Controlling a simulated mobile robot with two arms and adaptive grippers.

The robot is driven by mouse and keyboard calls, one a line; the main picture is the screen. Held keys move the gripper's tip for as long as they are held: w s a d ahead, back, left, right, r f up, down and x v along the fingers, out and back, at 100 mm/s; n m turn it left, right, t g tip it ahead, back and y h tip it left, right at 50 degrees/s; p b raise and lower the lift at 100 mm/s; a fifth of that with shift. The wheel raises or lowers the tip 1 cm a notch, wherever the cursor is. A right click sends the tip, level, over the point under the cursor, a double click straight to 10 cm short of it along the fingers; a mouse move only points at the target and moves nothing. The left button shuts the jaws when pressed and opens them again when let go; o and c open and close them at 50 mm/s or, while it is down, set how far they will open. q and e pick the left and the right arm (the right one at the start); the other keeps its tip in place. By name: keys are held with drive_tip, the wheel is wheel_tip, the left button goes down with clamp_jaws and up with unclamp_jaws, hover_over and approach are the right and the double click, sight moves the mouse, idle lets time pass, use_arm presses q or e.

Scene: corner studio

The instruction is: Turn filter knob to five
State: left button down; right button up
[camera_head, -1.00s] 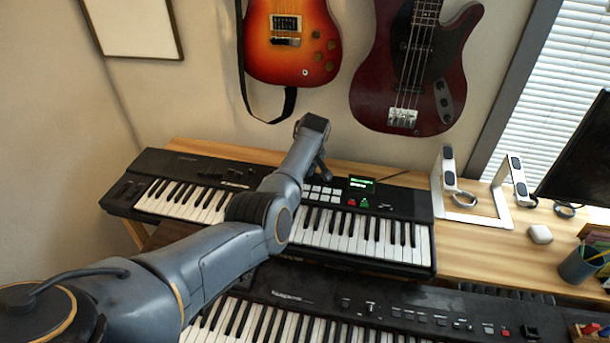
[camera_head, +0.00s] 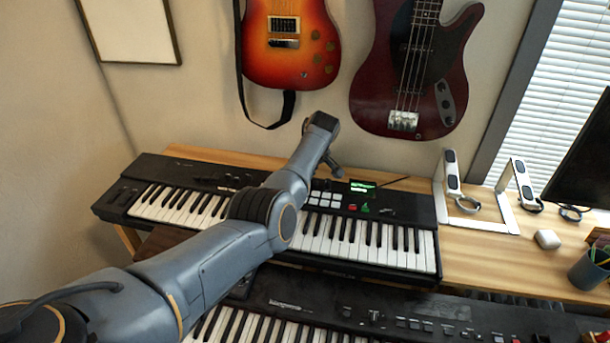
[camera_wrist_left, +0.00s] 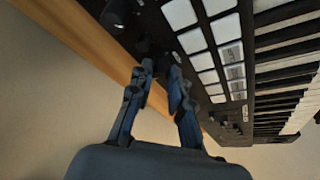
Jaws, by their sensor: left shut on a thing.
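The upper keyboard synth (camera_head: 400,207) stands on the desk, with a green-lit screen (camera_head: 362,186) and white pads on its panel. My left gripper (camera_head: 334,168) is over the back of this panel, left of the screen. In the left wrist view my left gripper (camera_wrist_left: 162,70) has its fingers closed around a small dark knob (camera_wrist_left: 166,60) beside the white pads (camera_wrist_left: 192,40). The fingers hide much of the knob, and its pointer and scale cannot be read. Another black knob (camera_wrist_left: 118,12) stands farther up the panel edge. My right gripper is not in view.
A second keyboard (camera_head: 400,318) lies in front and lower. Two guitars hang on the wall behind, the sunburst one (camera_head: 290,50) above my left gripper. A white stand (camera_head: 478,205), a mouse (camera_head: 547,239) and a pen cup (camera_head: 588,270) are at the right.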

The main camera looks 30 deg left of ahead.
use_arm(q)
drive_tip(key=c, duration=1.5)
unclamp_jaws()
drive_tip(key=v, duration=1.2)
drive_tip(key=shift+a, duration=0.15)
